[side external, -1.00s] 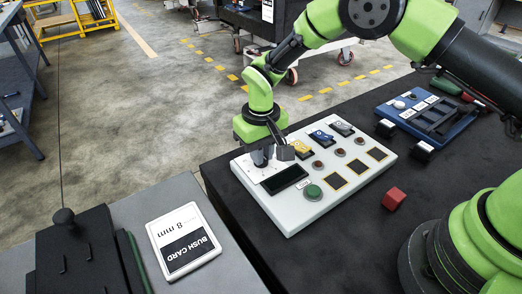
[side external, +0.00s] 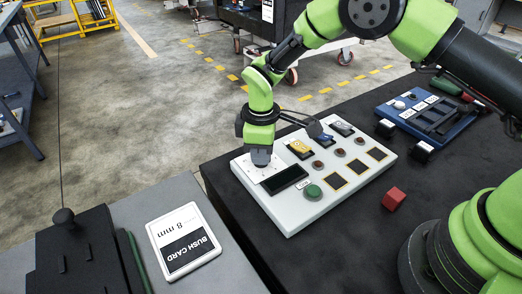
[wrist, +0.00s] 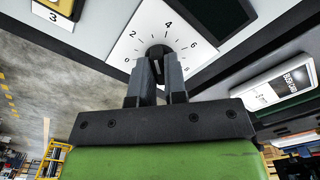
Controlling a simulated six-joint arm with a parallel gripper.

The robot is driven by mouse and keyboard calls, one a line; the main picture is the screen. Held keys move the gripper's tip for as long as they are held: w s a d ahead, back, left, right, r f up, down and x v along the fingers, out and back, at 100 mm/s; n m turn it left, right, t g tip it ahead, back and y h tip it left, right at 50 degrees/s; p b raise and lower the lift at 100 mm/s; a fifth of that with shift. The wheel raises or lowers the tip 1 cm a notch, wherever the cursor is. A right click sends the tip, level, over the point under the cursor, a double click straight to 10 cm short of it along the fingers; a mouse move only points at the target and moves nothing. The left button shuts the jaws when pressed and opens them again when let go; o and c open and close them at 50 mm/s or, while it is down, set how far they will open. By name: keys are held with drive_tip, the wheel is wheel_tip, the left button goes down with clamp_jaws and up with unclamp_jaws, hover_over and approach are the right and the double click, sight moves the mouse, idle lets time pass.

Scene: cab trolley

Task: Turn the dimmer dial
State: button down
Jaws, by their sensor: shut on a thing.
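The dimmer dial is a dark round knob (wrist: 158,50) on a white scale plate (wrist: 148,22) in the wrist view. The figures 2, 4 and 6 are readable around it. My gripper (wrist: 157,64) has its two grey fingers on either side of the knob and is shut on it. In the side view my gripper (side external: 262,158) points down over the white scale plate (side external: 280,179) at the far left corner of the light grey panel (side external: 292,218). The knob is hidden there by the gripper, and its pointer setting cannot be read.
A black screen (side external: 288,177) and a green button (side external: 313,191) lie close to the dial. Coloured switches (side external: 300,148) stand along the panel's far edge. A red cube (side external: 394,198) and a blue tray (side external: 428,115) lie to the right.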

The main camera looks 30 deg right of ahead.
drive_tip(key=shift+n, duration=0.6)
drive_tip(key=c, duration=1.2)
unclamp_jaws()
drive_tip(key=shift+o, duration=0.2)
drive_tip(key=shift+r, duration=0.1)
wheel_tip(320, 180, up, 9)
drive_tip(key=shift+r, duration=0.45)
